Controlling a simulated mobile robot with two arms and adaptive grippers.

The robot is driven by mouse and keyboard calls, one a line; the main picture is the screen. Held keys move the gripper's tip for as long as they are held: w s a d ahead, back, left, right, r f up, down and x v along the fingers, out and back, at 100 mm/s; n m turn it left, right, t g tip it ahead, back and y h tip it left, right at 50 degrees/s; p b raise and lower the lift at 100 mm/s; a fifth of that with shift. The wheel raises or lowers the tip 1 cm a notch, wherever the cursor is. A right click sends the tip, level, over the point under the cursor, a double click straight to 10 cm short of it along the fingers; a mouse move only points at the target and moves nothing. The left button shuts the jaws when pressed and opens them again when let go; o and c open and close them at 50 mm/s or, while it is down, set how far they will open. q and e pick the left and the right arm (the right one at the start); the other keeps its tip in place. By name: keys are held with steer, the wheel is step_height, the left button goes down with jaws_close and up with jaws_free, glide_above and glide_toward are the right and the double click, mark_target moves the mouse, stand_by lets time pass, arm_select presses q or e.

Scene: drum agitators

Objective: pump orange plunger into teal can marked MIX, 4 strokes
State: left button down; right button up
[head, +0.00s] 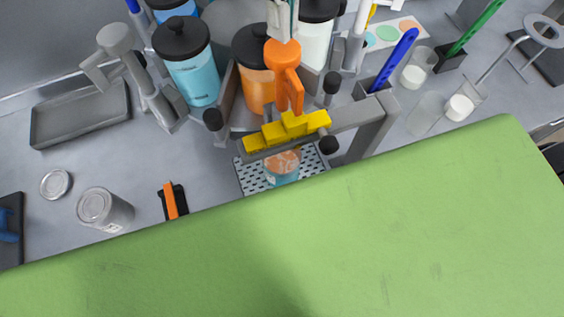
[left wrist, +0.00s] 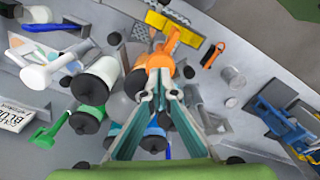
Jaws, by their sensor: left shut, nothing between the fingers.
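The orange plunger (head: 289,88) stands at the middle of the dispenser, with its round head up and its spout pointing toward the front. In the left wrist view the plunger (left wrist: 160,62) is just past my fingertips. My left gripper (head: 282,30) is shut and empty, its tips at or just above the plunger's head; I cannot tell whether they touch. In the left wrist view its fingers (left wrist: 157,93) are closed together. A teal can (head: 283,176) with orange inside stands on the drip grate under the spout. No MIX mark is readable. My right gripper is not in view.
A grey bar with yellow steps (head: 288,130) crosses in front of the spout. An orange canister (head: 257,88) and a blue canister (head: 194,72) stand close by. A closed can (head: 104,209) and a tray (head: 80,118) are at left. A broad green shape covers the front.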

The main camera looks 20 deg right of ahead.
mark_target(283, 48)
arm_select(q)
steer(key=shift+f, duration=0.15)
steer(key=shift+f+b, duration=1.3)
steer(key=shift+f, duration=0.35)
steer(key=shift+r, duration=0.2)
steer(key=shift+r+p, duration=1.5)
steer(key=shift+r, duration=0.15)
steer(key=shift+f, duration=0.2)
